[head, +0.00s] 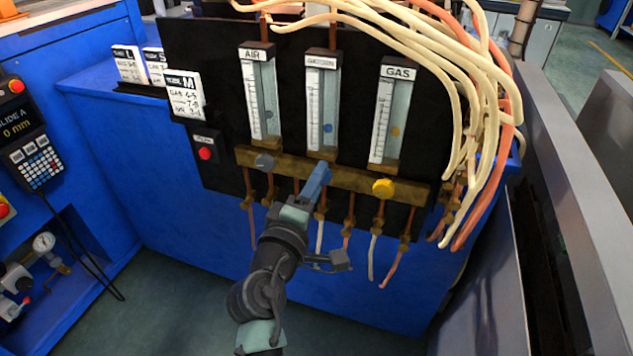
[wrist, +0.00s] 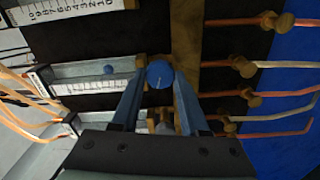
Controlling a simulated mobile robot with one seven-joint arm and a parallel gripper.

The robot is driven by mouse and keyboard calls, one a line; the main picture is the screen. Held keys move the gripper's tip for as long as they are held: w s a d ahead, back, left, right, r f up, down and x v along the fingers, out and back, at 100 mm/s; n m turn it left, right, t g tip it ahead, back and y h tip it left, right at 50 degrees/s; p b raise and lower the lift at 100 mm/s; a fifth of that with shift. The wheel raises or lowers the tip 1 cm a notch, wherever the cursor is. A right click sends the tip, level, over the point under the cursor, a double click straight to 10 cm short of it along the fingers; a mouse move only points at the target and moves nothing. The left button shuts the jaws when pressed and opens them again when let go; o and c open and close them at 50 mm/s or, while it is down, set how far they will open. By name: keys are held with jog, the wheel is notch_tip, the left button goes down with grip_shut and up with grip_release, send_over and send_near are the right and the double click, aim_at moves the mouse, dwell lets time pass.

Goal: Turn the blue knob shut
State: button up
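The blue knob (wrist: 160,74) shows as a round blue face with a thin pale line in the wrist view. It is on the brass manifold (wrist: 186,40), below the middle flow meter (head: 322,95). In the head view my gripper covers the knob. My gripper (head: 318,178) reaches up to the manifold there. In the wrist view the two blue fingers of my gripper (wrist: 160,88) stand apart, one on each side of the knob. Whether they press on it or leave a small gap cannot be told. The middle meter's blue float (wrist: 109,69) sits low in its tube.
A grey knob (head: 264,162) is left of my gripper and a yellow knob (head: 383,187) is right, on the same manifold. Copper pipes (head: 349,222) hang below. Pale and orange hoses (head: 470,90) drape at the upper right. A red button (head: 205,153) is at the left.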

jog(key=o, duration=0.4)
jog(key=shift+o, duration=0.2)
jog(key=shift+s+a, duration=0.1)
jog(key=p+v, duration=0.2)
jog(key=v, duration=1)
jog(key=shift+s, duration=0.35)
jog(key=shift+a+r, duration=0.1)
